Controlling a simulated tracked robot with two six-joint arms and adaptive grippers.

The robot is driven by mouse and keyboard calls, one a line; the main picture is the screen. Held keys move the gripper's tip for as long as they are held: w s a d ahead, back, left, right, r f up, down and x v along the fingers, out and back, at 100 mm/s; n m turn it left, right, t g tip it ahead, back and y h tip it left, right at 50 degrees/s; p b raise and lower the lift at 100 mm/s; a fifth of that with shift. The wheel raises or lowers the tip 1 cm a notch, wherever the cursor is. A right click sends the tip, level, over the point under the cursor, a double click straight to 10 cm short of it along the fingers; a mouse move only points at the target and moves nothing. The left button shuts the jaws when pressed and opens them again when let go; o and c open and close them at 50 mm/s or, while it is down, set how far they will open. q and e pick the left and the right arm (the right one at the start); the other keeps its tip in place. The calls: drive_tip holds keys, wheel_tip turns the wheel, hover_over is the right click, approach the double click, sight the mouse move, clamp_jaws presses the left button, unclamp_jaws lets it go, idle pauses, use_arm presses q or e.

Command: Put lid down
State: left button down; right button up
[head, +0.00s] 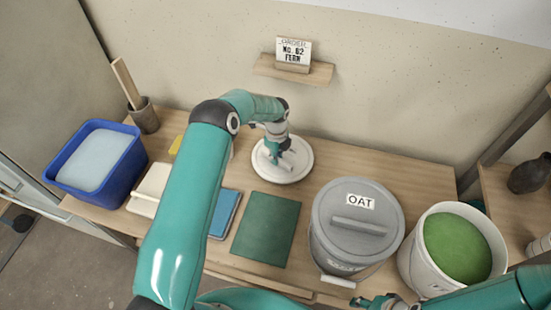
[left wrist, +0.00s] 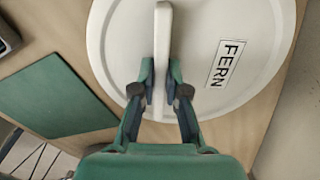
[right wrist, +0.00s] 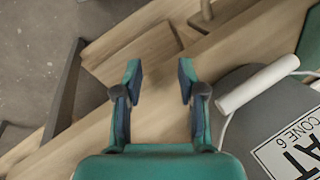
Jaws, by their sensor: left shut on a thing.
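A round white lid (head: 299,172) labelled FERN is at the back middle of the table, right side up, flat on the wood or very close to it. It also shows large in the left wrist view (left wrist: 205,45). My left gripper (left wrist: 161,80) is shut on its white bar handle (left wrist: 162,30). In the head view my left gripper (head: 283,160) is over the lid and hides part of it. A white bucket (head: 414,265) with green glaze (head: 458,248) stands open at the right. My right gripper (right wrist: 157,80) is open and empty beside the grey bucket.
A grey bucket (head: 325,255) with an OAT lid stands left of the white bucket; its white grip (right wrist: 258,84) shows close by. A dark green mat (head: 268,230) lies bare in front of the lid. A blue tub (head: 128,165) stands left. A sign shelf (head: 312,75) is on the wall.

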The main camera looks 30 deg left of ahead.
use_arm(q)
drive_tip(key=shift+f, duration=0.1)
drive_tip(key=c, duration=1.2)
unclamp_jaws()
